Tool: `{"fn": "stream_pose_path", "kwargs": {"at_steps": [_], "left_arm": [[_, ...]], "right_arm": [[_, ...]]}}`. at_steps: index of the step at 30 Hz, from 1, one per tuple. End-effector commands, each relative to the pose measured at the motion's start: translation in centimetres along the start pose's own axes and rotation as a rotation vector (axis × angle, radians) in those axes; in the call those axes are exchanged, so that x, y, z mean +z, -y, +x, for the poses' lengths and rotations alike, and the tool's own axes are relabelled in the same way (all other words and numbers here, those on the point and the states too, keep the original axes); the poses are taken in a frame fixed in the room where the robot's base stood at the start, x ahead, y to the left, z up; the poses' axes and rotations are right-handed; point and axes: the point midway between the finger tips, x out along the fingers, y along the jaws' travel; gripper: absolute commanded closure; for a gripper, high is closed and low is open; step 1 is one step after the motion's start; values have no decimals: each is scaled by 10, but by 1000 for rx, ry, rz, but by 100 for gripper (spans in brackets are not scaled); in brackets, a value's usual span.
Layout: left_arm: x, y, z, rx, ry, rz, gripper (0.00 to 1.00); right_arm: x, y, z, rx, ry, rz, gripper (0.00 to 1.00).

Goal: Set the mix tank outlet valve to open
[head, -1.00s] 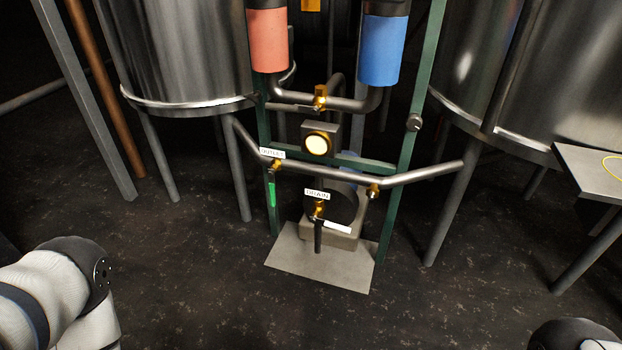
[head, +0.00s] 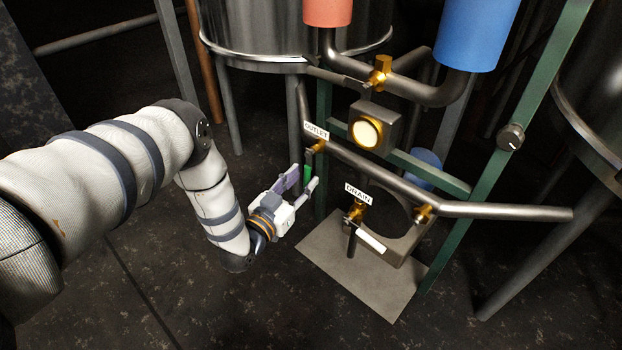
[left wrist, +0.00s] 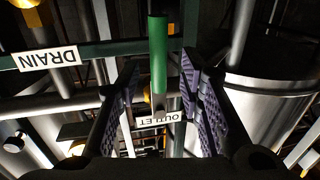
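The outlet valve is a brass body (head: 318,147) on the grey pipe under the "OUTLET" label (head: 316,131). Its green handle (head: 308,173) hangs down, crosswise to the pipe. My left gripper (head: 303,181) is open at the handle, with one finger on either side of it. In the left wrist view the green handle (left wrist: 159,58) stands between the two spread, ridged fingers of the gripper (left wrist: 165,95), with gaps on both sides. The "OUTLET" label (left wrist: 160,117) appears upside down there. My right gripper is not in view.
A lit round gauge (head: 366,133) is above the pipe. Green frame posts (head: 495,190) and a steel tank (head: 290,35) stand close by.

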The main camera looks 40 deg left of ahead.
Motion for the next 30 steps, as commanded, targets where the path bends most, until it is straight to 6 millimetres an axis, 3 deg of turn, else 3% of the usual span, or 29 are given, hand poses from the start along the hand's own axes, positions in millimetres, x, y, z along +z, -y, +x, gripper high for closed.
{"fn": "stream_pose_path", "kwargs": {"at_steps": [6, 14, 18, 19, 30], "left_arm": [[2, 0, 25, 0, 2, 0, 66], [0, 0, 27, 0, 2, 0, 66], [0, 0, 27, 1, 2, 0, 98], [0, 0, 27, 1, 2, 0, 100], [0, -2, 26, 1, 6, -21, 100]], "right_arm": [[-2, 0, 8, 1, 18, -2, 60], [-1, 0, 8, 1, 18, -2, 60], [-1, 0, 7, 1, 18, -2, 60], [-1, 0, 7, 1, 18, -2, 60], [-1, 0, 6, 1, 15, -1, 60]]}}
